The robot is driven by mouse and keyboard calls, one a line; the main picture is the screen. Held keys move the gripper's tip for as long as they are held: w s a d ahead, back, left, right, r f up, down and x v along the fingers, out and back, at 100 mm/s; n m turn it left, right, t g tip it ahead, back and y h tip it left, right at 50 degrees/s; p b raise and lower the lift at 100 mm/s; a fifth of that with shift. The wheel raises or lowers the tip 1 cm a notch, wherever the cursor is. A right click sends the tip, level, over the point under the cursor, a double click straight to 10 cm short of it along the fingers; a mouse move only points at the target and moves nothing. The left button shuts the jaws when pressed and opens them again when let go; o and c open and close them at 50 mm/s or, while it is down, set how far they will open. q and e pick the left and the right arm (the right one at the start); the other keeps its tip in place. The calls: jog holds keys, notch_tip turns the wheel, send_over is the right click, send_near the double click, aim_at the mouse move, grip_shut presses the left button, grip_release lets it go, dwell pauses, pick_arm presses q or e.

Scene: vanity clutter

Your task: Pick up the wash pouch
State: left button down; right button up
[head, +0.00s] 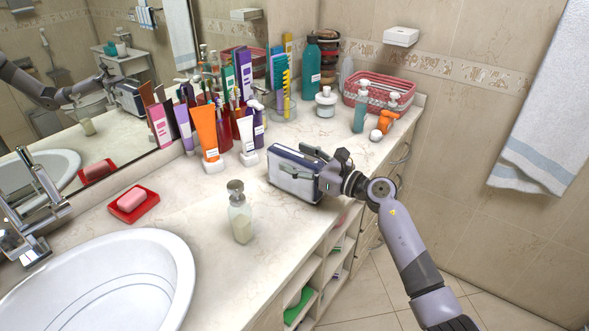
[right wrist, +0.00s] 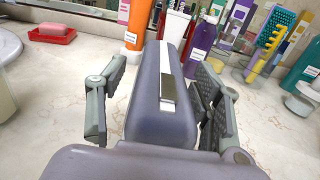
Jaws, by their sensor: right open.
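The wash pouch (head: 293,173) is a grey-blue and silver box-like bag standing on the marble counter, right of the soap dispenser. In the right wrist view the wash pouch (right wrist: 163,90) lies between the two fingers, its top with a pale strip facing the camera. My right gripper (head: 322,164) is at the right end of the pouch; it also shows in the right wrist view (right wrist: 160,100). Its fingers are open, one on each side, with a visible gap on the left; contact on the right is unclear. My left gripper is not in view.
A soap dispenser (head: 240,215) stands left of the pouch, near the sink (head: 175,262). Upright tubes, such as an orange tube (head: 205,133), stand close behind it. A red soap dish (head: 146,213) and a pink basket (head: 379,87) are farther off. Counter in front is clear.

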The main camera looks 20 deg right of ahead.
jog(key=shift+w+a+f, duration=0.1)
jog(key=shift+w+a, duration=0.15)
jog(key=shift+w, duration=0.05)
jog(key=shift+d, duration=0.1)
jog(key=shift+c, duration=0.2)
jog(key=c, duration=1.2)
jog(key=shift+c, duration=0.3)
